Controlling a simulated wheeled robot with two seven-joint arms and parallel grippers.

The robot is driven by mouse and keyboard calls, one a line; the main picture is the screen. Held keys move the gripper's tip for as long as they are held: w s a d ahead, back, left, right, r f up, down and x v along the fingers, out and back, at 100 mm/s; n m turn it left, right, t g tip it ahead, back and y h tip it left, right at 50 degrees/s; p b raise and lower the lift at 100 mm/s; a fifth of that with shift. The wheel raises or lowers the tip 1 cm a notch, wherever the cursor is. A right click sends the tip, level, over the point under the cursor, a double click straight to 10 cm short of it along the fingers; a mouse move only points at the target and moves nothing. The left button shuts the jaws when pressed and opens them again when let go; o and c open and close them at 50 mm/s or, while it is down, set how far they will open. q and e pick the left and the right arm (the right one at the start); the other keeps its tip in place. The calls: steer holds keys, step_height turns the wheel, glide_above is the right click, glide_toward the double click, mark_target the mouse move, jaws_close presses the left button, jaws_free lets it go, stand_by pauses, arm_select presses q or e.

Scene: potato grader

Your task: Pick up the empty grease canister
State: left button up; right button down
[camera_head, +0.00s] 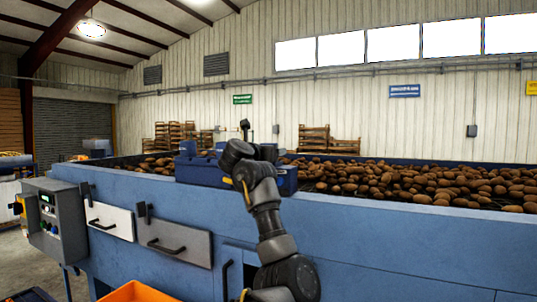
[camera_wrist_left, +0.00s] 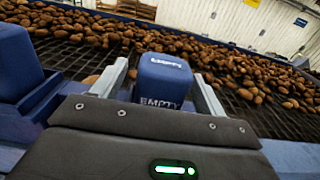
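The blue canister (camera_wrist_left: 165,75), with "EMPTY" printed in pale letters on its face, stands upright between the two grey fingers of my left gripper (camera_wrist_left: 160,70) in the left wrist view. The fingers are apart on either side of it, with a visible gap on the left, so the gripper is open around it. In the head view my left gripper (camera_head: 262,150) is at the blue machine's rim, and my arm hides much of that spot. Blue containers (camera_head: 200,168) show beside it there. My right gripper is out of view.
Another blue container (camera_wrist_left: 18,65) stands close to the left of the gripper in the wrist view. Brown potatoes (camera_head: 400,183) lie on the dark conveyor behind the rim. A control box (camera_head: 47,222) and an orange bin (camera_head: 138,292) are at the lower left.

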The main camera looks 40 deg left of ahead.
arm_select(q)
steer(key=c, duration=1.1)
steer(key=shift+o, duration=0.2)
steer(key=shift+r, duration=0.1)
steer(key=shift+r+b, duration=0.55)
steer(key=shift+b, duration=0.05)
steer(key=s+d+r+b, duration=0.4)
steer(key=s+r+b, duration=0.4)
steer(key=s+r, duration=0.3)
steer(key=s, duration=0.2)
steer(key=shift+s+r, duration=0.3)
steer(key=shift+r, duration=0.1)
